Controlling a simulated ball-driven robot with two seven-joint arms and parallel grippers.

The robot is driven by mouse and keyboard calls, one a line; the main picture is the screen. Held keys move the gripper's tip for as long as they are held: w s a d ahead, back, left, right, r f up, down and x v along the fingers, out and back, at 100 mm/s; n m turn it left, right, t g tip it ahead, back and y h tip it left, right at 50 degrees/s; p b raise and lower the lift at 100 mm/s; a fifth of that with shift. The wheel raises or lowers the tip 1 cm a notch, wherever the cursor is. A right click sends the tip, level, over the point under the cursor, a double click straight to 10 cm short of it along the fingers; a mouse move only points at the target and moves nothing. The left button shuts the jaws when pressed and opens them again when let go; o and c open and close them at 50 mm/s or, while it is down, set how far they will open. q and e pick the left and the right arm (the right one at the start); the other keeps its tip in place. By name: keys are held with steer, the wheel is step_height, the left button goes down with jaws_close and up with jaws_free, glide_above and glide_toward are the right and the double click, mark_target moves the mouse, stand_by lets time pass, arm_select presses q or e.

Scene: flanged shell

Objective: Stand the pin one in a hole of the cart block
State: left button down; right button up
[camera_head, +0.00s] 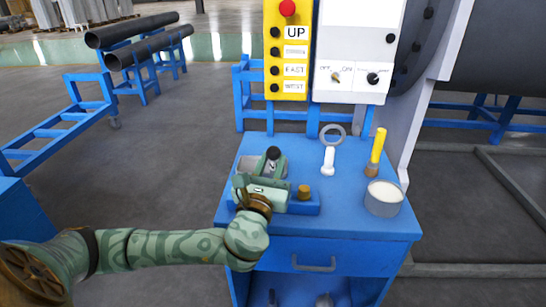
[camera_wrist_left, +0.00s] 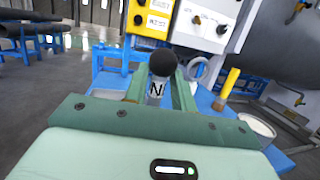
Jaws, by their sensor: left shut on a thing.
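The pin one (camera_head: 273,153) has a black ball top and shows at the tip of my left gripper. It also shows in the left wrist view (camera_wrist_left: 160,65), with a pale, dark-lettered band below the ball. My left gripper (camera_head: 270,168) is shut on it above the blue cart top. The pin's lower end is hidden. The cart block (camera_head: 304,208) is a low blue block on the cart top, just right of and below the gripper. A brass-coloured piece (camera_head: 304,191) stands on it. The gripper and wrist cover the block's left part, so its holes cannot be made out.
The blue cart top (camera_head: 345,220) also bears a grey container (camera_head: 247,165) behind the gripper, a white bolt-like piece (camera_head: 328,160), a grey ring (camera_head: 332,131), a yellow-handled tool (camera_head: 378,147) and a round white-filled can (camera_head: 383,197). A yellow control box (camera_head: 288,50) stands behind.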

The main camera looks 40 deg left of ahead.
arm_select(q)
steer(key=shift+f+b, duration=0.3)
steer(key=shift+f, duration=0.6)
steer(key=shift+r, duration=0.1)
steer(key=shift+p, duration=0.3)
stand_by(0.4)
steer(key=shift+p, duration=0.55)
stand_by(0.3)
